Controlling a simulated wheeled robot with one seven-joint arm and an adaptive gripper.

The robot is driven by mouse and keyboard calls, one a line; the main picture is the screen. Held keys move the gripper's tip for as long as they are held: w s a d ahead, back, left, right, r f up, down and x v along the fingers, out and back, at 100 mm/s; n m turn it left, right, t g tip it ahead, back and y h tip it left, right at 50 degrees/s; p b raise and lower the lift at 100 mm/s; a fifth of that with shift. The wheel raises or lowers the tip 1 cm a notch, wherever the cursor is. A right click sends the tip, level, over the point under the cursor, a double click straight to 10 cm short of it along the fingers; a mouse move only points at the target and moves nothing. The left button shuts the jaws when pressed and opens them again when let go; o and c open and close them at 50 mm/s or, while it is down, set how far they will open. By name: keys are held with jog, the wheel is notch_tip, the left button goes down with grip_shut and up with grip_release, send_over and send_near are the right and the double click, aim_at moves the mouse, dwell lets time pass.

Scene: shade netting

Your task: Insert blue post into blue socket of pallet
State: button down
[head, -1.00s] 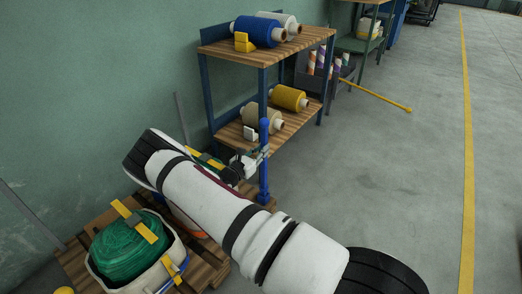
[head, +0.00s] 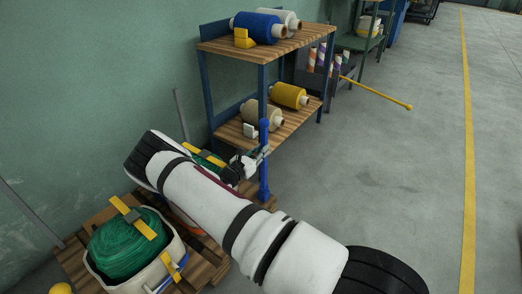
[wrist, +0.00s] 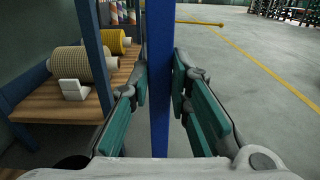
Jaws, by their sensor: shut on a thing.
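The blue post (head: 264,184) stands upright near the right corner of the wooden pallet (head: 207,272) in the head view. My gripper (head: 262,155) is shut on the post partway up its length. In the wrist view, the post (wrist: 160,60) runs vertically between the green finger pads of my gripper (wrist: 160,95). The post's lower end is close to the pallet's corner in the head view. I cannot tell whether it is in or above a socket. No blue socket can be made out; my arm covers part of the pallet.
A shelf unit (head: 225,47) with yarn spools stands just behind the post. A white bin (head: 178,248) with green netting (head: 125,246) sits on the pallet. The floor to the right is clear.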

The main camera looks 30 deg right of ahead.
jog(key=shift+f, duration=0.3)
dwell(0.4)
jog(key=shift+f+b, duration=0.35)
jog(key=shift+b, duration=0.1)
jog(key=shift+f, duration=0.4)
jog(key=c, duration=1.4)
grip_release()
jog(key=shift+a, duration=0.1)
jog(key=v, duration=1.1)
jog(key=shift+s+a, duration=0.15)
jog(key=shift+a, duration=0.25)
jog(key=shift+r, duration=0.1)
